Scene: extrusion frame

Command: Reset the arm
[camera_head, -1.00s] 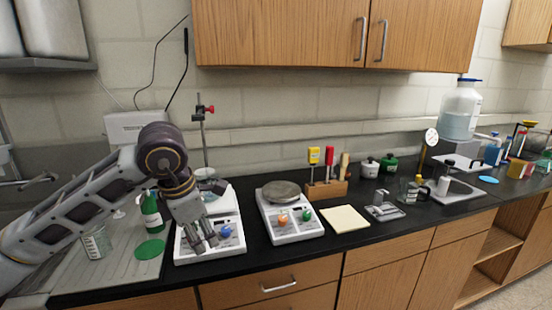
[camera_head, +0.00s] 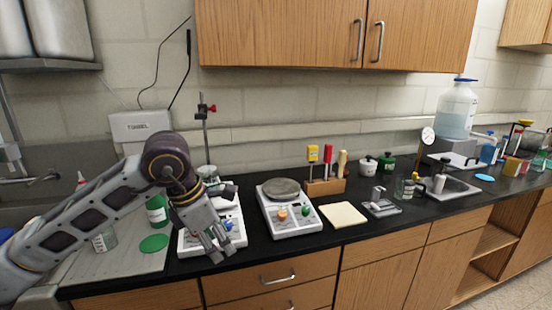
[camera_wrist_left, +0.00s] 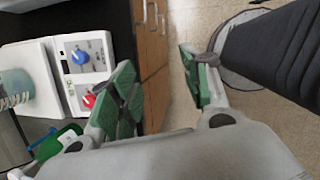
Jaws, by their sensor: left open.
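My left arm comes in from the left in the head view. Its gripper (camera_head: 217,246) hangs in front of the left hotplate (camera_head: 238,212), near the counter's front edge. In the left wrist view the gripper (camera_wrist_left: 165,85) has its green-padded fingers spread apart with nothing between them. Beyond them are the cabinet fronts and the floor. The hotplate's panel with its blue knob (camera_wrist_left: 79,57) and red knob (camera_wrist_left: 90,100) lies to the left of the fingers there. My right gripper is in neither view.
A second hotplate (camera_head: 290,229) stands right of the first. A green bottle (camera_head: 156,212), a beaker (camera_head: 105,240) and a green disc (camera_head: 154,243) are beside my left arm. A stand (camera_head: 205,135) rises behind. A pale pad (camera_head: 343,214) lies further right.

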